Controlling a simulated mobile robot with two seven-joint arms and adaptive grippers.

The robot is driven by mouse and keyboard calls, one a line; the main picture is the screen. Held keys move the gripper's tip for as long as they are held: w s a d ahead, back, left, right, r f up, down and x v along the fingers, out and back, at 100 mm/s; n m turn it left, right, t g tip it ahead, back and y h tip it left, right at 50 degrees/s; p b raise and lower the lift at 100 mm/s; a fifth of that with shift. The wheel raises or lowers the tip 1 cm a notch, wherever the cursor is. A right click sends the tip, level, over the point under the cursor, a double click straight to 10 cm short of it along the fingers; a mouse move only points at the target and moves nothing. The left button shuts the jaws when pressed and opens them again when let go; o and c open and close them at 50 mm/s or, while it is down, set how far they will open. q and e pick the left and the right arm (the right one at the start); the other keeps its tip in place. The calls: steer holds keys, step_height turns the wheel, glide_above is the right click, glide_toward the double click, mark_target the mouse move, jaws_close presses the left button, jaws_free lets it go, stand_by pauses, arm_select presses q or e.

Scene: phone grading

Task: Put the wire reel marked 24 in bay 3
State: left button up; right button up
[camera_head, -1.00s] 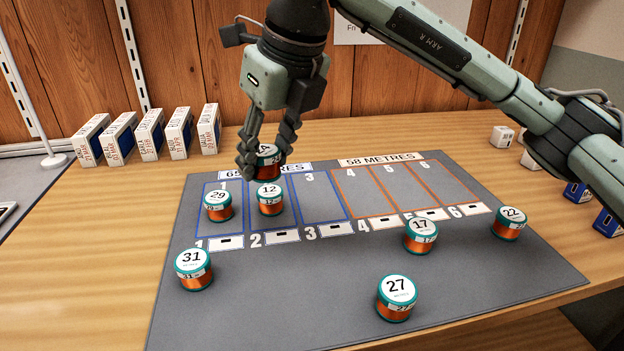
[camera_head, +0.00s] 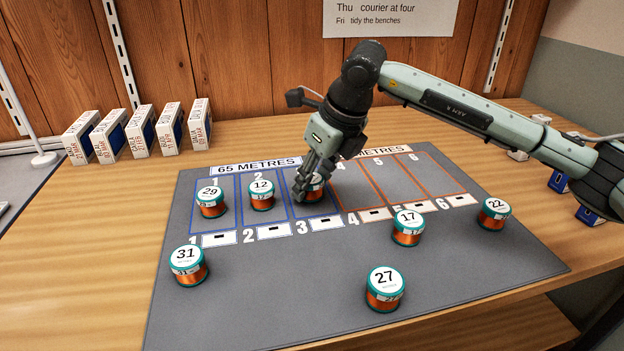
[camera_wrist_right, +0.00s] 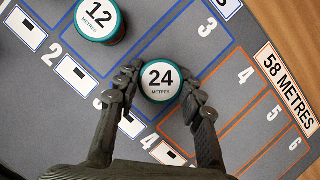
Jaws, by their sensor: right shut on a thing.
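The wire reel marked 24 (camera_wrist_right: 161,80) has a white top and teal rim and stands between the fingers of my right gripper (camera_wrist_right: 160,95) in the right wrist view. In the head view my right gripper (camera_head: 312,185) is shut on the reel, whose copper side (camera_head: 313,193) shows partly behind the fingers. The reel is in or just over bay 3 (camera_head: 318,211), a blue-outlined bay at the right of the 65 metres group. I cannot tell whether it touches the mat. My left gripper is not in view.
Reel 29 (camera_head: 211,203) stands in bay 1 and reel 12 (camera_head: 261,196) in bay 2. Reels 31 (camera_head: 189,266), 27 (camera_head: 385,290), 17 (camera_head: 407,228) and 22 (camera_head: 493,214) stand elsewhere on the grey mat (camera_head: 290,290). Orange bays 4 to 6 (camera_head: 425,175) look empty.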

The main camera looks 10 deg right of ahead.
steer(key=shift+f, duration=0.15)
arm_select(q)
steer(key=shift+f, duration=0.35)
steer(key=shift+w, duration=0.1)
arm_select(e)
steer(key=o, duration=0.7)
steer(key=shift+c, duration=0.2)
steer(key=o, duration=0.4)
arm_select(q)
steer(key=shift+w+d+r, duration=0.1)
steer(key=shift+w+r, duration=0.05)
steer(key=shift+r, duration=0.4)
arm_select(e)
steer(key=shift+o, duration=0.2)
